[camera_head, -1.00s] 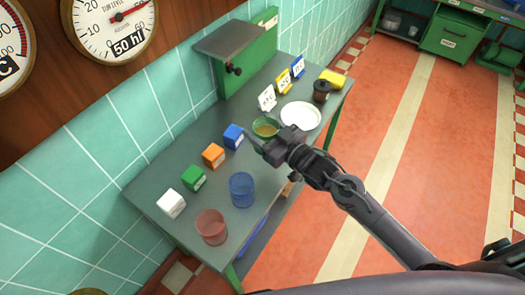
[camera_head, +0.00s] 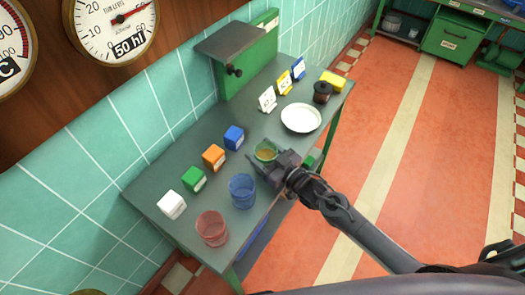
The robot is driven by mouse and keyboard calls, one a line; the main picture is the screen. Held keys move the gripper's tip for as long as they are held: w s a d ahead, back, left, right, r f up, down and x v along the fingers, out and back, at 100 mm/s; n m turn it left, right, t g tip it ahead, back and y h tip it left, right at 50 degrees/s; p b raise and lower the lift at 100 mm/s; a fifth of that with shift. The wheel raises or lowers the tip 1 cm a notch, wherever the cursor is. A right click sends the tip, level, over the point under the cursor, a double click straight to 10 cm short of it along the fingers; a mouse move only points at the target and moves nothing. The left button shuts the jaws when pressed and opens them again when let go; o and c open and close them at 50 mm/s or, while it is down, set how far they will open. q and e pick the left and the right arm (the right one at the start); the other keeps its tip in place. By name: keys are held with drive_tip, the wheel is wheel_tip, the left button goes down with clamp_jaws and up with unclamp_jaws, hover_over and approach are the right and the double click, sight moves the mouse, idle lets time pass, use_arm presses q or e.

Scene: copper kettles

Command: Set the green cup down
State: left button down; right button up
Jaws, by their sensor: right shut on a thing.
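The green cup (camera_head: 265,148) has amber-brown contents and looks upright. My right gripper (camera_head: 262,159) comes in from the right and is shut on it, with a finger showing along its near left side. The cup is over the right part of the grey-green table (camera_head: 160,176), between the blue cup and the white plate. I cannot tell whether its base touches the tabletop. My left gripper is not in view.
A blue cup (camera_head: 242,191) and a red cup (camera_head: 211,228) stand nearer on the table. White, green, orange and blue cubes (camera_head: 234,137) form a row behind. A white plate (camera_head: 301,117), a brown pot (camera_head: 322,92), a yellow block (camera_head: 333,80) and small signs stand farther along.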

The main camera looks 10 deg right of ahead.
drive_tip(key=shift+f, duration=0.2)
drive_tip(key=o, duration=1)
drive_tip(key=v, duration=0.2)
drive_tip(key=b+v, duration=0.1)
drive_tip(key=v, duration=0.4)
drive_tip(key=shift+s+d+f+b, duration=0.15)
drive_tip(key=shift+s+f+b, duration=0.15)
drive_tip(key=shift+s, duration=0.1)
